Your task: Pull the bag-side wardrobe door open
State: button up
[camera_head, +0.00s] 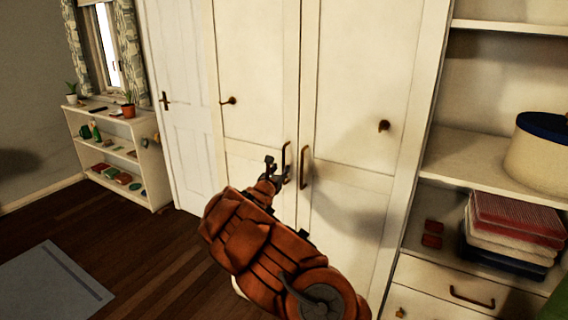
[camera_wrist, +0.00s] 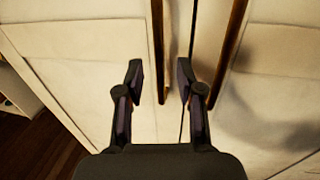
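The white wardrobe has a left door (camera_head: 258,65) and a right door (camera_head: 355,70), both shut. I see no bag, so I cannot tell which door is the bag-side one. The left door's brown bar handle (camera_head: 285,160) and the right door's handle (camera_head: 304,168) stand upright on either side of the seam. My gripper (camera_head: 271,168) is open beside the left handle. In the wrist view my gripper (camera_wrist: 158,68) has its fingers apart, with the left handle (camera_wrist: 158,50) showing between them. I cannot tell whether they touch it. The right handle (camera_wrist: 230,50) is outside the right finger.
A white panelled door (camera_head: 180,90) and a low shelf (camera_head: 150,165) with plants and small items stand to the left. Open shelves on the right hold a round box (camera_head: 530,165) and folded cloths (camera_head: 515,225). A grey mat (camera_head: 55,285) lies on the clear wooden floor.

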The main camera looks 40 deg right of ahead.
aim_at(284, 181)
jog(key=shift+p+x, duration=0.75)
jog(key=shift+x, duration=1.7)
grip_shut()
